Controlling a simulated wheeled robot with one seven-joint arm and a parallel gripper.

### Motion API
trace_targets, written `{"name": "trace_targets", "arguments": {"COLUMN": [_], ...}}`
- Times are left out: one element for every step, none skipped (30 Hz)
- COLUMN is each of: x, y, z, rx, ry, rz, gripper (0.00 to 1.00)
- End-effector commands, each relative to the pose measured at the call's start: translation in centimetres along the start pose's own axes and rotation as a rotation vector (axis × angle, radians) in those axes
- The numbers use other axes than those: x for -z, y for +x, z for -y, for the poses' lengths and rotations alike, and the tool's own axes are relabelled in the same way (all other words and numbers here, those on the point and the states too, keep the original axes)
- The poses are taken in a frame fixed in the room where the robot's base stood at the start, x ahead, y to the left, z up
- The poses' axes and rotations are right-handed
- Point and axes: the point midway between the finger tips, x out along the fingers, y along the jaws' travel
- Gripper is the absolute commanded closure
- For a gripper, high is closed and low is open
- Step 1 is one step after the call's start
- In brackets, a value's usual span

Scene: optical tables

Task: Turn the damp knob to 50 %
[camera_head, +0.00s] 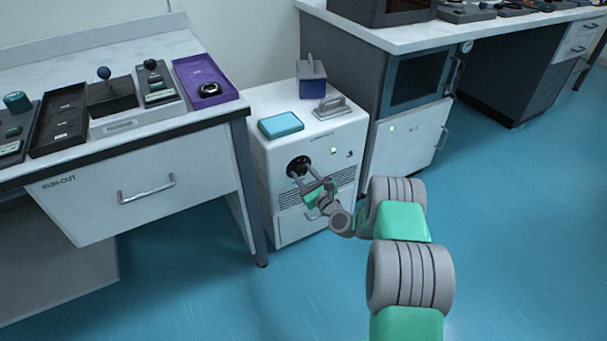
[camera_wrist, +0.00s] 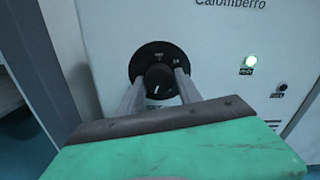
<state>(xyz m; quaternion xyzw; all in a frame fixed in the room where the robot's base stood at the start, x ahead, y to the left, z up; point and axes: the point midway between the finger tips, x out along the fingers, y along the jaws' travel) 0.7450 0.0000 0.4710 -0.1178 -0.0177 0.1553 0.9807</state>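The damp knob (camera_wrist: 157,79) is a small black knob with a white pointer mark, in the middle of a round black dial (camera_wrist: 158,60) on the front of a white cabinet (camera_head: 331,137). The pointer mark shows low on the knob; the dial's small lettering is too blurred to read. In the head view the dial (camera_head: 298,163) is at the cabinet's upper left. My gripper (camera_head: 301,172) reaches the dial from the front. In the wrist view its two fingers (camera_wrist: 160,80) stand apart, one on each side of the knob; I see no clear contact.
A drawer bench (camera_head: 130,185) stands close on the left. The blue floor in front is free.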

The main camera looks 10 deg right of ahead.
Motion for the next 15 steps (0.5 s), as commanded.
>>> {"name": "trace_targets", "arguments": {"x": [-0.01, -0.03, -0.04, -0.05, -0.06, -0.07, -0.07, -0.08, -0.09, -0.09, -0.09, -0.1, -0.08, -0.07, -0.07], "y": [0.01, 0.02, 0.02, 0.03, 0.03, 0.04, 0.04, 0.04, 0.05, 0.05, 0.05, -0.01, -0.14, -0.37, -0.83], "z": [0.01, 0.01, 0.01, 0.01, 0.01, 0.01, 0.01, 0.01, 0.01, 0.01, 0.01, 0.02, 0.04, 0.06, 0.08], "rx": [0.0, 0.0, 0.0, 0.0, 0.0, 0.0, 0.0, 0.0, 0.0, 0.0, 0.0, 0.0, 0.0, 0.0, 0.0], "ry": [0.0, -0.001, -0.001, -0.001, -0.001, -0.001, -0.001, -0.001, -0.001, -0.001, -0.001, -0.001, -0.001, 0.0, 0.001], "rz": [0.0, 0.0, 0.001, 0.001, 0.001, 0.001, 0.001, 0.001, 0.002, 0.002, 0.002, 0.001, 0.001, -0.001, -0.001], "gripper": [0.54, 0.51, 0.48, 0.46, 0.43, 0.43, 0.43, 0.43, 0.43, 0.43, 0.43, 0.43, 0.43, 0.43, 0.43]}}
